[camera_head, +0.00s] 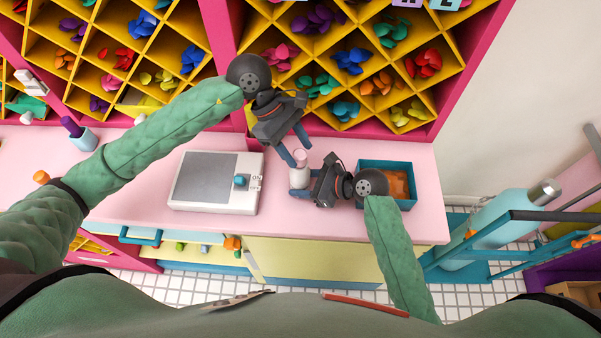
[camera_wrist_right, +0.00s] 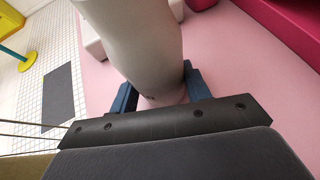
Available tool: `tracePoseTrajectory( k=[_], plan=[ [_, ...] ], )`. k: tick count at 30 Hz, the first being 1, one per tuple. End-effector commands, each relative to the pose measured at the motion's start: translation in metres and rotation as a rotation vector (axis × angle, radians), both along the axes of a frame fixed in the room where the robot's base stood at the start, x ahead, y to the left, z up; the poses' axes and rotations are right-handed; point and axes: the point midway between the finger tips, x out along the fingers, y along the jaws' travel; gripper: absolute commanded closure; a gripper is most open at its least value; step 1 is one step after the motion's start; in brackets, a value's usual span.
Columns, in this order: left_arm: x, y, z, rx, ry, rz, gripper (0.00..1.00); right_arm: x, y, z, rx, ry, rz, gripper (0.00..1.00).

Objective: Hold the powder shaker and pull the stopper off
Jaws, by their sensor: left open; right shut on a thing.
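The powder shaker (camera_head: 298,178) is a small whitish container with a pink stopper (camera_head: 300,156) on top, at the middle of the pink counter. My right gripper (camera_head: 300,184) comes from the right and is shut on the shaker's body. In the right wrist view the pale shaker (camera_wrist_right: 135,40) rises large between the blue fingers of my right gripper (camera_wrist_right: 160,92). My left gripper (camera_head: 297,149) is open above the shaker, its blue fingers close to the stopper. I cannot tell whether they touch it. The stopper does not show in the right wrist view.
A white scale-like device (camera_head: 213,207) with a blue knob lies left of the shaker. A teal tray (camera_head: 372,165) with orange contents stands at the right behind my right gripper.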

Motion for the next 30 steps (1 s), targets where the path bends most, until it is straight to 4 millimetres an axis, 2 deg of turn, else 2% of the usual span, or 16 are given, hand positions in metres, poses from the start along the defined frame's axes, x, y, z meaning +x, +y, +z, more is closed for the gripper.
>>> tracePoseTrajectory(
  k=[9,26,30],
  plan=[
    [-0.005,-0.009,-0.015,0.000,0.001,-0.001,0.53,0.000,0.000,0.000,-0.001,0.000,0.000,0.80],
    [-0.006,-0.009,-0.016,-0.001,0.001,0.000,0.53,0.000,0.000,0.000,-0.001,0.000,0.000,0.80],
    [-0.006,-0.009,-0.016,-0.001,0.001,0.000,0.67,0.000,0.000,0.000,-0.001,0.000,0.000,0.80]
  ],
)
